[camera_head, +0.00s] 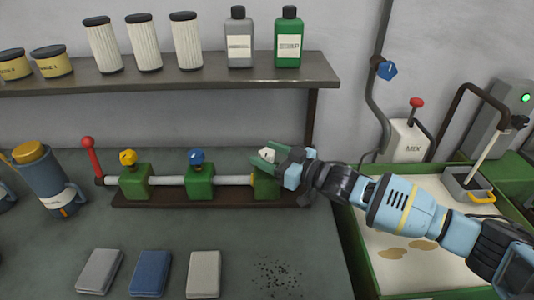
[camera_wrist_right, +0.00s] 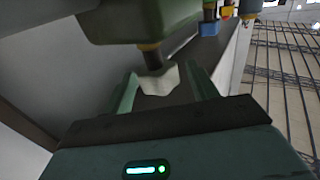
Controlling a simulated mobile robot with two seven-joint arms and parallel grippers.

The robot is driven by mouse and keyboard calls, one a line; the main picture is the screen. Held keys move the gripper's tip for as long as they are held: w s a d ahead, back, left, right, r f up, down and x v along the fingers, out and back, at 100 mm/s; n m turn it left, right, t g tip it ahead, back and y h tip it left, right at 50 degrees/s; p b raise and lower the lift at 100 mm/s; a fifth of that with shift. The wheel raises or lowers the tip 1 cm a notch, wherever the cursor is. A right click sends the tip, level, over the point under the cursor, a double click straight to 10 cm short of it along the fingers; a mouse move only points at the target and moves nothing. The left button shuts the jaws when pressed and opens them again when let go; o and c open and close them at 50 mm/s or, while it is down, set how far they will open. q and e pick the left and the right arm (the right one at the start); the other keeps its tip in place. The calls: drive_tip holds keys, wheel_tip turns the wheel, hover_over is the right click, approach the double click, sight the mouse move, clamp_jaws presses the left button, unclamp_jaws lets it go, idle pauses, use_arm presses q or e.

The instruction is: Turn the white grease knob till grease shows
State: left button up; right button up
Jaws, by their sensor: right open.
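The white grease knob (camera_head: 267,155) sits on top of the rightmost green block (camera_head: 266,187) of a pipe manifold (camera_head: 235,180). My right gripper (camera_head: 264,157) is at this knob, with its green fingers partly covering it and the block. In the right wrist view the white knob (camera_wrist_right: 158,80) on its dark stem lies between the two spread fingers (camera_wrist_right: 162,92) of my right gripper. Gaps show beside the knob, so the fingers are apart from it. My left gripper is not in view.
A yellow knob (camera_head: 128,157) and a blue knob (camera_head: 196,157) top the other green blocks, with a red lever (camera_head: 91,158) at the left end. A shelf (camera_head: 200,77) with filters and bottles hangs above. Three pads and dark specks (camera_head: 277,273) lie in front.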

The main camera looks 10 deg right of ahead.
sight(274, 157)
drive_tip(key=v, duration=0.7)
drive_tip(key=shift+s+r, duration=0.1)
